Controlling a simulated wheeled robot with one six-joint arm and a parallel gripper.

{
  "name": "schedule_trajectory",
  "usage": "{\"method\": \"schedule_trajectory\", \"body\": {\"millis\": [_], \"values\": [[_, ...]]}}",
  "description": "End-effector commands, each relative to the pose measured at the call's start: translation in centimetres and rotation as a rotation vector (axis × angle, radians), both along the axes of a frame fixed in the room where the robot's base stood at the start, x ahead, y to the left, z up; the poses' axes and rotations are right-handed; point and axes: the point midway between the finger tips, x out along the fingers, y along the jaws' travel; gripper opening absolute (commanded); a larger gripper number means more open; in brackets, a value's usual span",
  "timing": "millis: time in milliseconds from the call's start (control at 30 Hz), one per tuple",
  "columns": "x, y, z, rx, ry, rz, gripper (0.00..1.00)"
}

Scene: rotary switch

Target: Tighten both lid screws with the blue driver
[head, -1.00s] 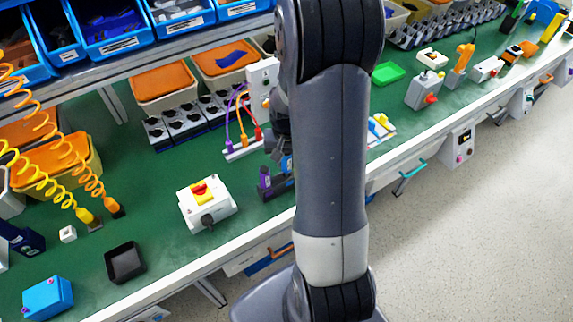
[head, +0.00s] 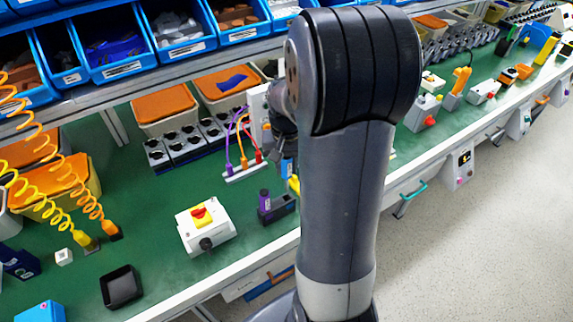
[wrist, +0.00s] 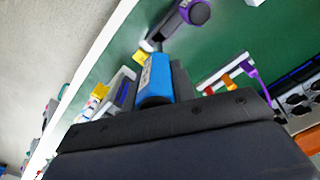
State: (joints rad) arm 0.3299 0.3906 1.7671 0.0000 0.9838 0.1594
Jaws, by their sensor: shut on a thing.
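The white switch box (head: 207,238) stands on the green bench, with a red and yellow rotary knob (head: 199,214) on its lid and a black knob on its front. Its lid screws are too small to make out. My gripper (wrist: 155,78) is shut on the blue driver (wrist: 154,82), whose blue body stands out between the fingers. The driver shows partly in the head view (head: 288,168), beside my arm, which hides most of the gripper. It is above the dark holder (head: 279,210) and right of the switch box.
A purple-handled tool (head: 264,203) stands in the holder. A white strip with purple, orange and red plugs (head: 245,172) lies behind it. A black square tray (head: 122,287) is at front left. Green bench is clear between the tray and switch box.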

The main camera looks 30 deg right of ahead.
Motion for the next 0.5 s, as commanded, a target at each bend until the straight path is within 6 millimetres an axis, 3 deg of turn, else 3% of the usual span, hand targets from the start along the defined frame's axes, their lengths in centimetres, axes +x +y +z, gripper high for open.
{"method": "schedule_trajectory", "body": {"millis": [500], "values": [[0.0, 0.0, 1.2, 0.0, -0.001, 0.0, 0.0]]}}
